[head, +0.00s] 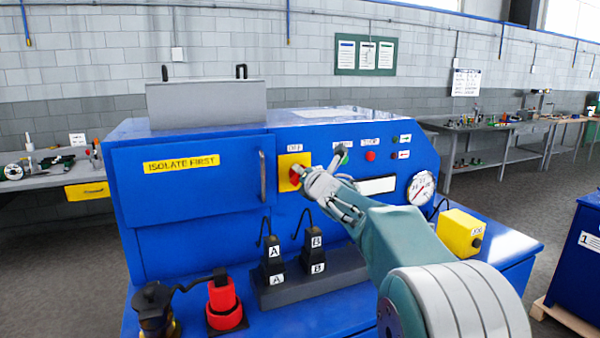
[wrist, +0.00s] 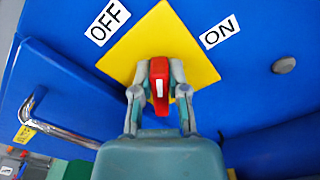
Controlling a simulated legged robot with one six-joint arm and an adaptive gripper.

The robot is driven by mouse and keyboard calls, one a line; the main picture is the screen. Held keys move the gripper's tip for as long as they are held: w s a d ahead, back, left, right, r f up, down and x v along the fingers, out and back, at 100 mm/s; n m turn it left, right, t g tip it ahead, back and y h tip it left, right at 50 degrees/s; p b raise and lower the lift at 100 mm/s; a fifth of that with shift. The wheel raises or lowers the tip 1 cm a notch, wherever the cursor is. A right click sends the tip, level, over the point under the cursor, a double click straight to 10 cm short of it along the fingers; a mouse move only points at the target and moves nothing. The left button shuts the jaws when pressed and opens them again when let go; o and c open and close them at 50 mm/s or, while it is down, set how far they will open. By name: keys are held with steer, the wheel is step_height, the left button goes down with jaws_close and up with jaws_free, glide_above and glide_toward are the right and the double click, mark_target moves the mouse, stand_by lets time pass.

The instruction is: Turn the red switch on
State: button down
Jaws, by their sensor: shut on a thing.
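The red switch (wrist: 159,78) is a red knob with a white mark, on a yellow plate (wrist: 185,40) on the blue machine's front. In the wrist view the OFF label (wrist: 109,21) is at the plate's upper left and the ON label (wrist: 219,33) at its upper right. My gripper (wrist: 158,88) is shut on the red switch, one finger on each side. The knob stands about upright in the wrist view, between the two labels. In the head view my gripper (head: 303,176) reaches the yellow plate (head: 286,162) and partly covers the knob.
A metal door handle (head: 262,177) is left of the plate, on the panel marked ISOLATE FIRST. Two black plugs (head: 273,256) marked A and B, a red plug (head: 223,300) and a yellow box (head: 460,232) stand on the front ledge. A gauge (head: 421,188) is at the right.

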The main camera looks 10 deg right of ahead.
steer(key=m, duration=0.5)
steer(key=shift+d+f+m, duration=0.2)
steer(key=shift+f+m, duration=0.1)
steer(key=shift+f, duration=0.05)
steer(key=m, duration=0.4)
steer(key=shift+w+d+f+m, duration=0.1)
steer(key=shift+f+m, duration=0.25)
steer(key=shift+m, duration=0.05)
steer(key=shift+f, duration=0.15)
steer(key=c, duration=0.6)
jaws_free()
steer(key=shift+c, duration=0.2)
steer(key=shift+r, duration=0.2)
steer(key=shift+s+d, duration=0.1)
steer(key=shift+s, duration=0.35)
steer(key=s+d, duration=0.2)
steer(key=s, duration=0.8)
steer(key=shift+s, duration=0.4)
